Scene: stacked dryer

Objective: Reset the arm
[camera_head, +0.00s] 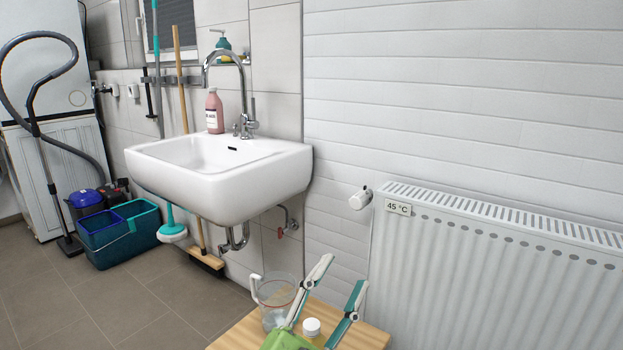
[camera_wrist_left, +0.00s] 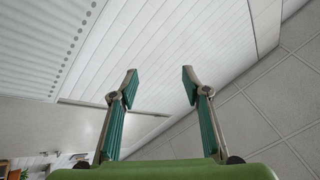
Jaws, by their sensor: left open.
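My left gripper (camera_head: 346,271) shows at the bottom of the head view, with a green body and two teal and grey fingers spread apart. It is open, with nothing between the fingertips. It is over or in front of a small wooden table (camera_head: 365,336), near the radiator. In the left wrist view the open gripper (camera_wrist_left: 159,71) has white wall panelling beyond its fingertips. My right gripper is in neither view.
A clear jug (camera_head: 277,291) and a white-capped item (camera_head: 312,327) are by the left fingers. A white radiator (camera_head: 500,270) stands at right. A white sink (camera_head: 225,172), with a pink bottle (camera_head: 214,111), is on the wall. Buckets (camera_head: 118,235) stand on the floor at left.

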